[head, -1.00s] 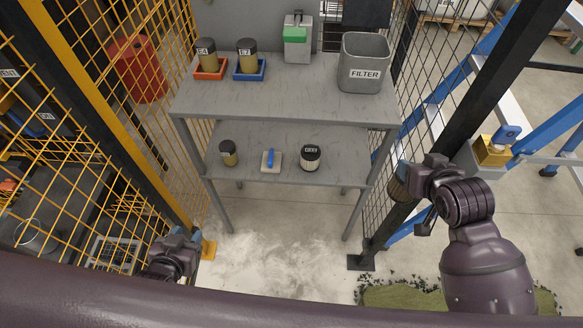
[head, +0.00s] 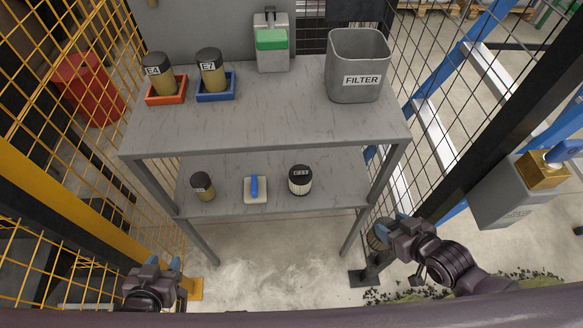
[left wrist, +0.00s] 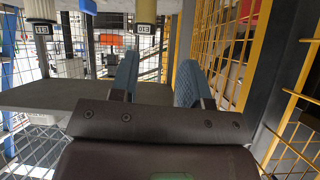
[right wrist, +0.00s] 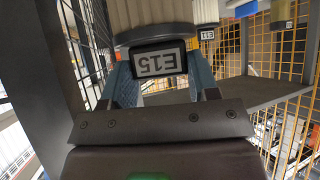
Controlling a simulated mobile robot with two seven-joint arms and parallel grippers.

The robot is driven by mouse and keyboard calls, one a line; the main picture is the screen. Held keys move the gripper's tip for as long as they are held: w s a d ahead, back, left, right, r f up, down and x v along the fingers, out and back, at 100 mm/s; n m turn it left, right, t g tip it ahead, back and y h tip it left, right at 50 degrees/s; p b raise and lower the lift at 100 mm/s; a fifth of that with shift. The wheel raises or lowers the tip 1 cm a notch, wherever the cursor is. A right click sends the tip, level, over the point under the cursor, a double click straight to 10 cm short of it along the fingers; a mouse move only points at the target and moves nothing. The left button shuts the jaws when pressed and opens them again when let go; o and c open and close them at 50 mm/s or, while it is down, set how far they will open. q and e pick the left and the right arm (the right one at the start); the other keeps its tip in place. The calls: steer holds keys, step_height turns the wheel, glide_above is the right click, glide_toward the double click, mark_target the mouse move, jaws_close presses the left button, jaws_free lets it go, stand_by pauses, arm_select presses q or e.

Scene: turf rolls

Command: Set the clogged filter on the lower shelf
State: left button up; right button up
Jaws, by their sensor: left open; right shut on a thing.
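My right gripper (head: 388,228) is shut on a round filter (head: 379,236), beside the right front leg of the shelf unit. In the right wrist view the held filter (right wrist: 158,14) has a pale pleated body, a dark rim and a label reading E15, seen upside down. The lower shelf (head: 228,206) holds a dark-capped tan canister (head: 203,187) at left, a blue-handled brush (head: 255,189) in the middle and a black-capped pale filter (head: 300,180) at right. My left gripper (head: 155,268) is open and empty, low in front of the unit's left side.
The upper shelf (head: 270,112) bears canisters E4 (head: 160,80) and E7 (head: 211,76) in red and blue trays, a green-fronted dispenser (head: 271,45) and a grey FILTER bin (head: 357,70). Mesh fences flank the unit. The lower shelf has bare room right of the pale filter.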

steer(key=shift+w+a, duration=0.15)
steer(key=shift+w, duration=0.1)
steer(key=shift+w+a, duration=0.1)
steer(key=shift+w, duration=0.1)
steer(key=shift+w+a, duration=0.1)
steer(key=shift+w, duration=0.2)
steer(key=w+a+f+b, duration=0.1)
steer(key=w+a, duration=0.2)
steer(key=w, duration=0.4)
steer(key=w+a+f+b, duration=0.1)
steer(key=w+a, duration=0.3)
steer(key=w, duration=0.4)
steer(key=shift+w+f+b, duration=0.25)
steer(key=shift+f+b, duration=0.15)
steer(key=shift+f, duration=0.4)
steer(key=o, duration=1.1)
steer(key=shift+c, duration=0.2)
steer(key=shift+o, duration=0.7)
